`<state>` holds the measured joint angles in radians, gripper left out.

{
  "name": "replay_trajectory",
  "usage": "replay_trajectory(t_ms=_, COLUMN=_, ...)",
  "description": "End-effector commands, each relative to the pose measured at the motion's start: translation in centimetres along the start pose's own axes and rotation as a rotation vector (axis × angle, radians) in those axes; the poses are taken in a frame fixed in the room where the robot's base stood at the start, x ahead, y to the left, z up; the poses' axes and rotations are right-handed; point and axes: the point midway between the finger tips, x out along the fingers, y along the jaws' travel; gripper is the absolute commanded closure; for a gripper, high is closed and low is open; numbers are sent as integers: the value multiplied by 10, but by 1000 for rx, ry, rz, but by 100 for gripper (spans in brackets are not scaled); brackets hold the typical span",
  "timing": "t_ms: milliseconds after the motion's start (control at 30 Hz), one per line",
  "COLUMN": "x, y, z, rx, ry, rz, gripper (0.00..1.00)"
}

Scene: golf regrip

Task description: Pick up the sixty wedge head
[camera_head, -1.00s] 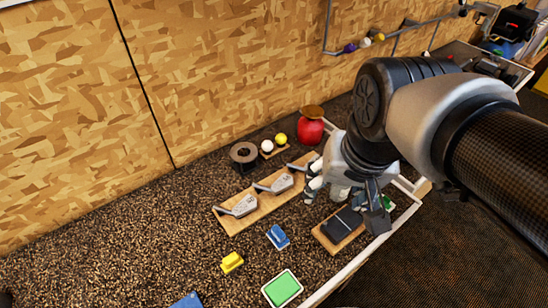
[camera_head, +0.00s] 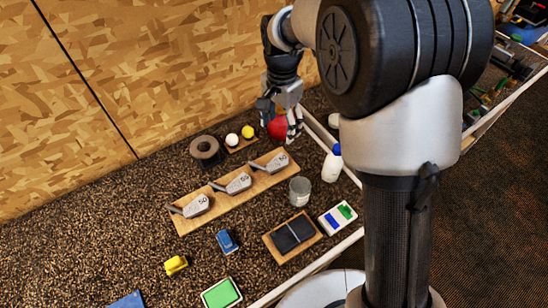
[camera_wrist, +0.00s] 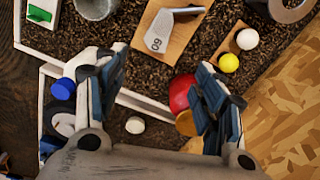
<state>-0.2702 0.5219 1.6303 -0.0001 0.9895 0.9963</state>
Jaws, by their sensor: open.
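The sixty wedge head (camera_head: 277,163) is grey metal and lies at the right end of a long wooden board (camera_head: 222,203). In the wrist view the same head (camera_wrist: 161,32) shows its "60" mark upside down, at the top centre beyond my fingertips. My gripper (camera_head: 280,112) is open and empty, raised above the back of the table near the red round object, behind the sixty head. In the wrist view my gripper (camera_wrist: 155,72) has its fingers wide apart, not around the head. Two other wedge heads, the middle one (camera_head: 238,184) and the one marked 50 (camera_head: 196,206), lie on the same board.
A red round object (camera_head: 278,128) stands under my gripper. Nearby are a white ball (camera_head: 232,139), a yellow ball (camera_head: 248,132), a dark ring (camera_head: 206,151), a metal cup (camera_head: 300,191) and a white bottle with blue cap (camera_head: 332,164). A wooden wall stands behind.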

Motion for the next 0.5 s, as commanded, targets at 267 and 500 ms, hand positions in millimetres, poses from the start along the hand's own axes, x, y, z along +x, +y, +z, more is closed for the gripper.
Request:
replay_trajectory(t_ms=267, x=65, y=2, z=0, rx=-1, ry=-2, rz=3, gripper=37)
replay_trajectory(t_ms=500, x=92, y=1, z=0, rx=-1, ry=-1, rz=1, gripper=37)
